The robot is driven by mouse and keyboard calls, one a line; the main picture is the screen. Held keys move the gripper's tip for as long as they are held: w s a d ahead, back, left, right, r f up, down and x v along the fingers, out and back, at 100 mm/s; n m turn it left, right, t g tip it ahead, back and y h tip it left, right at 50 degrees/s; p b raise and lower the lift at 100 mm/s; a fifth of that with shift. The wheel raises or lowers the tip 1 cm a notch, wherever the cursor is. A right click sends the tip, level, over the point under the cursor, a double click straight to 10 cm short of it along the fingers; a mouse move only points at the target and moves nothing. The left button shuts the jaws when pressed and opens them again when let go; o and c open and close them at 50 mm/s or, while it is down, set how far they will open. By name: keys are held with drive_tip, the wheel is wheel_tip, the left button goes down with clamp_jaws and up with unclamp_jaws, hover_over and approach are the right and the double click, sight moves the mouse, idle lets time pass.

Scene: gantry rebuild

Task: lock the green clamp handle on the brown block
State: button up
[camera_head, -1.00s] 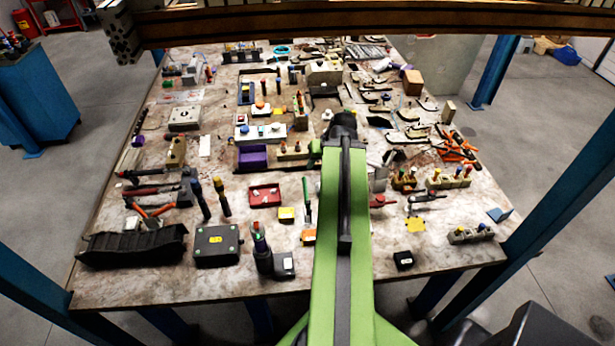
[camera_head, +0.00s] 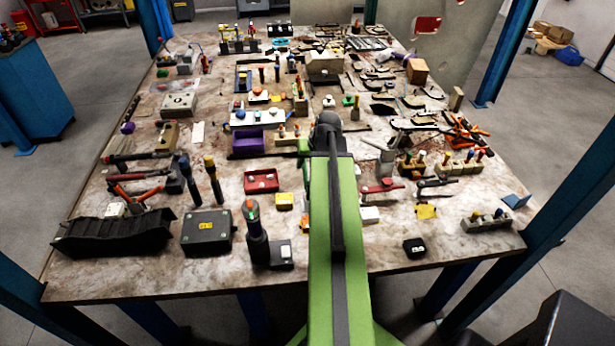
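My green arm reaches forward over the middle of the table (camera_head: 160,278). It ends in a dark joint near the table's centre, and my gripper's fingers are hidden behind it. I cannot make out a green clamp handle for certain; my arm covers part of the table. A plain brown block (camera_head: 418,71) stands at the back right, with no handle visible on it. A tan-brown block (camera_head: 168,136) with a dark hole lies at the left. A small green knob (camera_head: 348,100) shows on a pale base beyond my arm.
The table is crowded. A black ribbed tray (camera_head: 115,232), a black case (camera_head: 207,232) and an upright dark tool (camera_head: 256,235) stand at the front left. A purple bin (camera_head: 250,143) and a red tray (camera_head: 262,181) lie left of my arm. Blue posts flank the table.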

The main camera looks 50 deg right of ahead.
drive_tip(key=b+x, duration=0.1)
drive_tip(key=x, duration=0.1)
drive_tip(key=shift+w+f, duration=0.1)
drive_tip(key=shift+f, duration=0.15)
drive_tip(key=shift+r, duration=0.1)
clamp_jaws()
idle(1.0)
